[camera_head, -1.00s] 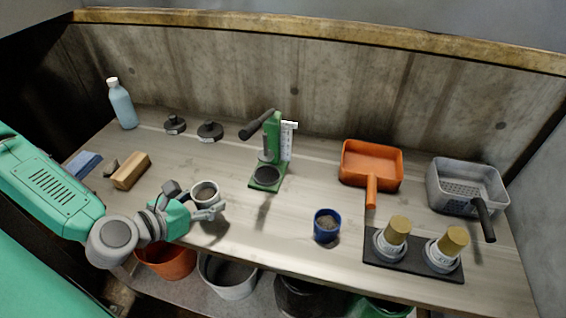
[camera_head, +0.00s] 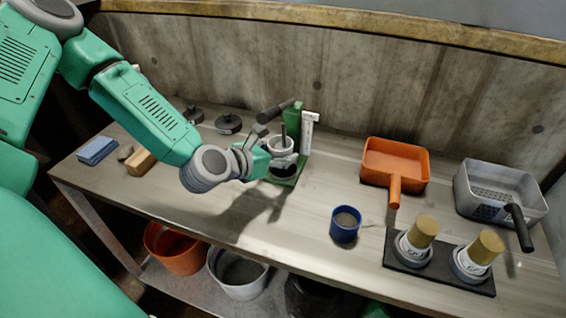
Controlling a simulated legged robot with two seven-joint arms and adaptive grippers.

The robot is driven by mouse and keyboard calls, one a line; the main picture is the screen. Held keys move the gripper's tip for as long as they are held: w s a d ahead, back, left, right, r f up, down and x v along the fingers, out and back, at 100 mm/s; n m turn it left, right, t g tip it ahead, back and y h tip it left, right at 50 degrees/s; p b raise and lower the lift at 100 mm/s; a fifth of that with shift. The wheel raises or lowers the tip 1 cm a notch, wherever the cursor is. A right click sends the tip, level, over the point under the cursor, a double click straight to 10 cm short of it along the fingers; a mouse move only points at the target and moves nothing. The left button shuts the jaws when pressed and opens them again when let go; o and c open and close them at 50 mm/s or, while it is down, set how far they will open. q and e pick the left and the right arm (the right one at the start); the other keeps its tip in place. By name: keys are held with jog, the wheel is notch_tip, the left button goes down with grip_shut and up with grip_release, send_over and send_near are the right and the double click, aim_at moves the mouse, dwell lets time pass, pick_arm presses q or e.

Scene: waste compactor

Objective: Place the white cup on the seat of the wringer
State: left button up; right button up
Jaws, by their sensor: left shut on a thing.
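The white cup (camera_head: 280,146) is in my left gripper (camera_head: 274,158), which is shut on it. The cup is upright at the green wringer (camera_head: 294,118), in front of its post and below its dark handle. The round dark seat (camera_head: 284,171) of the wringer shows just below the cup and gripper, partly covered by them. I cannot tell whether the cup touches the seat. My right gripper is not in view.
A blue cup (camera_head: 345,224) stands right of the wringer. An orange scoop (camera_head: 395,165), a grey basket (camera_head: 500,190) and a black tray (camera_head: 440,275) with two gold-topped cylinders are at the right. Dark weights (camera_head: 228,123) and a wooden block (camera_head: 140,161) are at the left.

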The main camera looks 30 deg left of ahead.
aim_at(284, 170)
pick_arm(q)
jog(key=f, duration=0.2)
jog(key=w+d+f, duration=0.1)
jog(key=shift+f+b, duration=0.2)
jog(key=shift+b, duration=0.1)
jog(key=shift+s+a, duration=0.1)
jog(key=shift+a, duration=0.1)
jog(key=shift+a, duration=0.1)
jog(key=o, duration=1.3)
